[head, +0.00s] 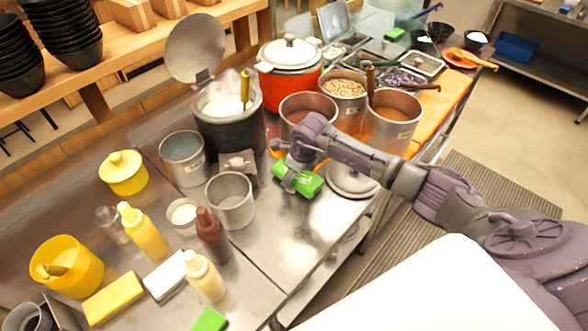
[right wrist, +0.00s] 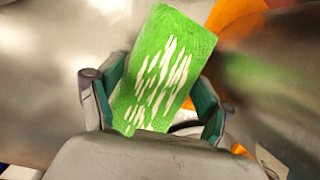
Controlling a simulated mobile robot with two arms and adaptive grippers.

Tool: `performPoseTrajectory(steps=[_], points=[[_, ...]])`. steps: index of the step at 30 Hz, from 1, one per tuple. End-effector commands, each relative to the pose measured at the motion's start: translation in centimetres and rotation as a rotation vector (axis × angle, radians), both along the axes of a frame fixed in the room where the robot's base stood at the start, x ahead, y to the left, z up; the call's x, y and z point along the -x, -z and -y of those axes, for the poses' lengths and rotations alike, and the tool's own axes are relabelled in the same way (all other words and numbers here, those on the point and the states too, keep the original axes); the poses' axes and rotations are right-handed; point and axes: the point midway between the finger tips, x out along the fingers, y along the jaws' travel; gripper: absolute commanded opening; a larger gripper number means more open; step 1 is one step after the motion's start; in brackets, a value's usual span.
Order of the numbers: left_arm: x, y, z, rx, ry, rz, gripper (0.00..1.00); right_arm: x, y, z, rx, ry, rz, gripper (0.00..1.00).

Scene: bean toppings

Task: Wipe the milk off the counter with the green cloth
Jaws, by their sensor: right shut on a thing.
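The green cloth (head: 309,184) is a flat green block on the steel counter (head: 285,225), right of the open metal pot. My right gripper (head: 289,178) is shut on it from above. In the right wrist view the cloth (right wrist: 170,50) sits tilted between the two fingers of the right gripper (right wrist: 157,92), with white streaks on its face. I cannot make out a milk puddle on the counter; glare and my arm may hide it. My left gripper is not in view.
An open metal pot (head: 230,199) and a brown bottle (head: 211,236) stand left of the cloth. A metal lid (head: 351,181) lies to its right. An orange-red pot (head: 289,84) and several steel pots stand behind. Bare counter lies in front of the cloth.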

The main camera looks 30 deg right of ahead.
Motion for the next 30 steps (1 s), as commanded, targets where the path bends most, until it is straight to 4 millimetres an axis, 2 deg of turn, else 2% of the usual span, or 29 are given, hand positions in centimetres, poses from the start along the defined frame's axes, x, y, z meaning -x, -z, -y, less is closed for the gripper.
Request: performPoseTrajectory(steps=[30], points=[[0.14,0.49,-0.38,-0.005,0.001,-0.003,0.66,-0.03,0.45,0.02,-0.001,0.0,0.001,0.22]])
